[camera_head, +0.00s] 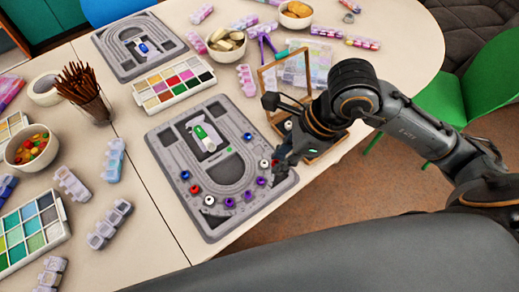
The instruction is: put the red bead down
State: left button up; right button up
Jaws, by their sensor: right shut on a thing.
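The grey bead board (163,163) lies on the table in front of me, with curved grooves and a white and green piece in its middle. Several beads sit along its lower grooves, among them a red bead (195,189), a white bead (209,200) and a purple bead (229,202). My right gripper (279,166) is low over the board's right edge and is shut. A bit of red (275,162) shows at its fingertips, next to a white bead (264,163); the fingers hide most of it. I cannot tell whether it touches the board. My left gripper is not in view.
A wooden-framed box (268,80) stands close behind my right gripper. A tray of colour squares (137,98) and a second bead board (109,57) lie farther back. A cup of brown sticks (98,108) and a bowl of beads (15,154) stand at left.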

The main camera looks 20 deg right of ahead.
jog(key=w+f, duration=0.2)
jog(key=w, duration=0.1)
jog(key=w+f+p, duration=0.1)
jog(key=w+f, duration=0.2)
jog(key=w, duration=0.1)
jog(key=w+f+p, duration=0.1)
jog(key=w+f, duration=0.2)
jog(key=w, duration=0.1)
jog(key=shift+a, duration=0.15)
jog(key=shift+w+f, duration=0.45)
jog(key=shift+f, duration=0.05)
notch_tip(320, 180, down, 3)
jog(key=shift+r+p, duration=0.1)
jog(key=shift+p, duration=0.35)
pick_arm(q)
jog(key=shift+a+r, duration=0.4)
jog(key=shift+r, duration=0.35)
